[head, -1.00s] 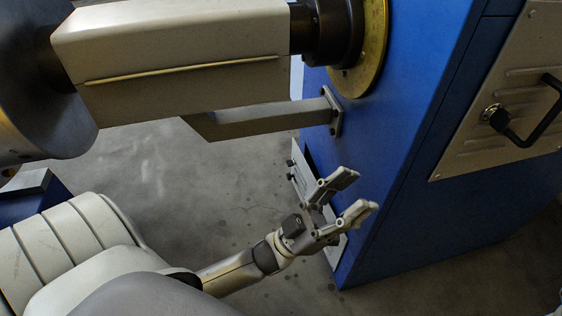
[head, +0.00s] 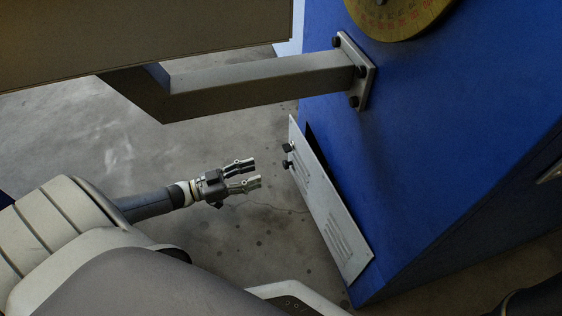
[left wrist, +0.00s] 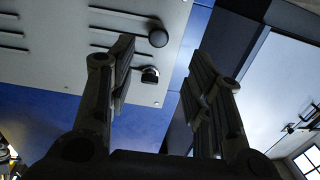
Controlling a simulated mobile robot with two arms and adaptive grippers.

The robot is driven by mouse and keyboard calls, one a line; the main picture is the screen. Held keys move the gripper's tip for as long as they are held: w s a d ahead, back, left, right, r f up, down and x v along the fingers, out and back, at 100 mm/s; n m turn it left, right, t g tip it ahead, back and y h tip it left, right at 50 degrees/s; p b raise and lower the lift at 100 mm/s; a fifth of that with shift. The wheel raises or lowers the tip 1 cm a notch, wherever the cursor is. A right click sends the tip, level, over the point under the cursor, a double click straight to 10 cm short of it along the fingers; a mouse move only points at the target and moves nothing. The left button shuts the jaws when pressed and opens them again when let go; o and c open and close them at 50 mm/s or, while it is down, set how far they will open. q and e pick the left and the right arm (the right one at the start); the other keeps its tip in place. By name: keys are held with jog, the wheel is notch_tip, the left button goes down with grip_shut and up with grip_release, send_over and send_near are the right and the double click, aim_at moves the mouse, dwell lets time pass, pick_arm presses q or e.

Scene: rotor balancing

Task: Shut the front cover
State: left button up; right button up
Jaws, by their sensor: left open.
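The front cover (head: 335,215) is a pale grey louvred panel low on the blue cabinet. A dark wedge shows along its upper right edge, so it stands slightly off the blue face. Two black knobs sit near its upper left edge. My left gripper (head: 257,173) is open and empty, left of the knobs and apart from them. In the left wrist view, the pale cover (left wrist: 60,45) fills the upper left, with a round black knob and a small dark latch beyond the open fingers (left wrist: 160,75). My right gripper is not in view.
A grey square beam (head: 260,85) is bolted to the blue cabinet (head: 440,130) above the cover. A brass dial (head: 400,12) sits higher up. A large housing overhangs at upper left. Bare concrete floor (head: 230,250) lies around my left gripper.

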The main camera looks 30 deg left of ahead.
aim_at(284, 165)
pick_arm(q)
jog(key=b+x, duration=0.4)
jog(key=x, duration=0.4)
jog(key=shift+w+d+f, duration=0.15)
jog(key=shift+w+d, duration=0.1)
jog(key=shift+d, duration=0.05)
jog(key=shift+w+d+b, duration=0.4)
jog(key=shift+w+b, duration=0.1)
jog(key=shift+w, duration=0.05)
grip_shut()
